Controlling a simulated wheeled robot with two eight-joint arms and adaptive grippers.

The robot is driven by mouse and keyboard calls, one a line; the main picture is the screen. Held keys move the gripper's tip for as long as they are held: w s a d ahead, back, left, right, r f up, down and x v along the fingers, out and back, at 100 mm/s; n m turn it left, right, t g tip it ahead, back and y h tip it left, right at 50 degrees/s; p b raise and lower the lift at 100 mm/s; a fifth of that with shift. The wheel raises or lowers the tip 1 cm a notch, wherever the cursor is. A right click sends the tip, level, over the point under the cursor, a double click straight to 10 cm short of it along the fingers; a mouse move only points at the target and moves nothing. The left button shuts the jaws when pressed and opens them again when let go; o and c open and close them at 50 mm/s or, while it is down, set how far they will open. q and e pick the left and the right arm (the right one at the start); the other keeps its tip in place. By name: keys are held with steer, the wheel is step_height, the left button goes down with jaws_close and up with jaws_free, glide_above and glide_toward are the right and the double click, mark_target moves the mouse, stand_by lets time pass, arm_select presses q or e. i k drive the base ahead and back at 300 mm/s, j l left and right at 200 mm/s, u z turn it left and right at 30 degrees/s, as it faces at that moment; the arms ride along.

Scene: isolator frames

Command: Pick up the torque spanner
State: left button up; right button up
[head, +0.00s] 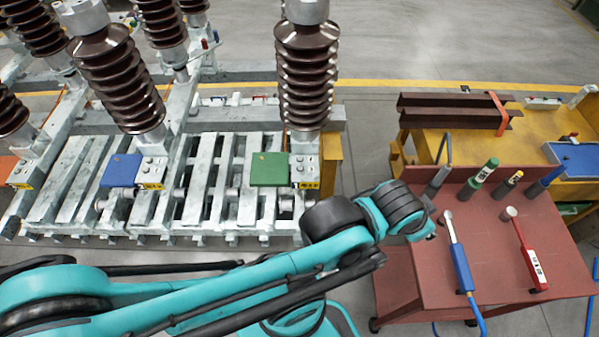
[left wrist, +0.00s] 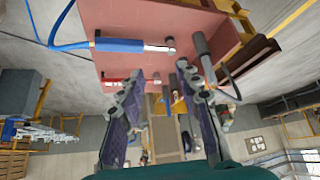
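Two long tools lie on the red tabletop (head: 412,282). One has a blue handle and silver shaft (head: 459,262), with a blue hose at its near end. The other is red with a white label and round grey head (head: 531,258). I cannot tell for sure which is the torque spanner. Both also show in the left wrist view, the blue-handled tool (left wrist: 120,46) and the red tool (left wrist: 117,82). My left gripper (left wrist: 158,72) is open and empty, its fingers apart from both tools. In the head view my left wrist covers it at the table's left edge. My right gripper is out of view.
A grey cylindrical tool with a hooked wire (head: 437,182), a green-topped tool (head: 484,174), a yellow-banded one (head: 507,184) and a blue one (head: 543,182) stand along the table's back. Behind is a yellow bench (head: 445,145). Insulator frames (head: 215,185) stand left.

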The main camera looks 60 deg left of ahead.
mark_target(510, 212)
steer(key=u, duration=2.15)
steer(key=z, duration=2.15)
steer(key=k+u, duration=0.1)
steer(key=k, duration=1.05)
steer(key=u, duration=1.95)
steer(key=l+u, duration=0.1)
steer(key=l, duration=1.45)
steer(key=l+u, duration=0.1)
steer(key=l, duration=1.5)
